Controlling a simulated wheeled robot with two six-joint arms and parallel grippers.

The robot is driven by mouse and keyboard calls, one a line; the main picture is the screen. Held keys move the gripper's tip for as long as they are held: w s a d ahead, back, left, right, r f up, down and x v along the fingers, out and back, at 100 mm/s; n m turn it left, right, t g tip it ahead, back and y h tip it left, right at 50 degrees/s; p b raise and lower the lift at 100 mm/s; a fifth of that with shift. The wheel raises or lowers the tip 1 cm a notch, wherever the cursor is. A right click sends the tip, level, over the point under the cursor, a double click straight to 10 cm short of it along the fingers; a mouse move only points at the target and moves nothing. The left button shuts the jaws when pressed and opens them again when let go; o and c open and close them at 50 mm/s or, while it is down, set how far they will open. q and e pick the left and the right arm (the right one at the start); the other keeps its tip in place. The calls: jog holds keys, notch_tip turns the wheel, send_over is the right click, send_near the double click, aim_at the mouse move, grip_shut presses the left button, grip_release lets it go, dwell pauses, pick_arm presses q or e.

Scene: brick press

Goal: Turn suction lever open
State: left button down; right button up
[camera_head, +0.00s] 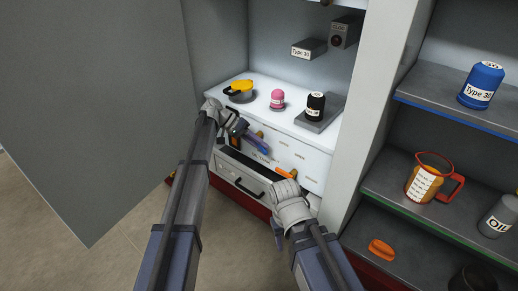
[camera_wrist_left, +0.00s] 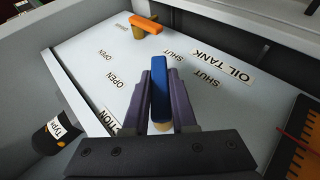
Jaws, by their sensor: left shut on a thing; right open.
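In the left wrist view a blue lever (camera_wrist_left: 159,88) stands out from a white panel (camera_wrist_left: 85,50), held between the two purple fingers of my left gripper (camera_wrist_left: 160,100). One OPEN label (camera_wrist_left: 116,82) lies left of it and one SHUT label (camera_wrist_left: 206,78) right of it. A label ending in "TION" (camera_wrist_left: 113,124) is partly hidden by my gripper. In the head view my left gripper (camera_head: 258,143) is at the panel below the white counter. My right gripper (camera_head: 286,188) is open, lower and to the right; its fingers are hard to make out.
Shelves (camera_head: 430,205) stand at right, a large grey panel (camera_head: 90,110) at left.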

pick_arm(q)
jog(key=h+b, duration=0.1)
jog(key=b, duration=0.1)
jog(key=g+h+b, duration=0.1)
jog(key=b, duration=0.1)
jog(key=shift+s+d+r+n+g+h, duration=0.1)
jog(key=shift+s+d+n+g+h, duration=0.05)
jog(key=shift+n+g+h, duration=0.2)
jog(key=shift+r+n+h+b, duration=0.25)
jog(key=shift+r+h+b, duration=0.15)
jog(key=shift+h+b, duration=0.25)
jog(key=shift+s, duration=0.1)
jog(key=c, duration=0.7)
grip_release()
jog(key=shift+d, duration=0.1)
jog(key=shift+r, duration=0.1)
